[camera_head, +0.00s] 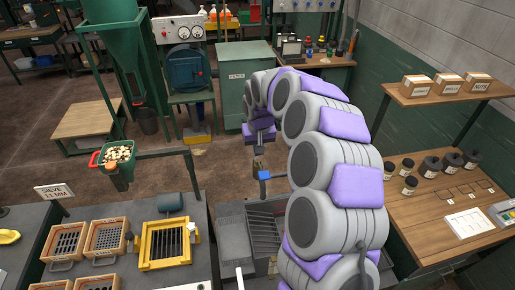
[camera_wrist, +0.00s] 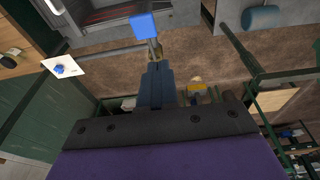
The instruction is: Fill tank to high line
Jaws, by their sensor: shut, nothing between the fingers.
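My gripper (camera_head: 257,163) is at the end of the purple and grey arm, above the grey metal basin (camera_head: 232,214). It also shows in the wrist view (camera_wrist: 155,68), with its dark fingers together and nothing visible between them. A blue block-shaped handle (camera_head: 264,175) is just below the fingertips in the head view. In the wrist view this blue handle (camera_wrist: 145,25) lies just beyond the fingertips, on a thin metal stem; whether they touch, I cannot tell. A slatted grille shows inside the basin, partly hidden by my arm. I cannot make out a high line.
A yellow-framed sieve (camera_head: 148,262) and wooden-framed sieves lie on the left bench. A wooden bench (camera_head: 420,225) with jars is on the right. A green filter cabinet (camera_head: 232,95) stands behind.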

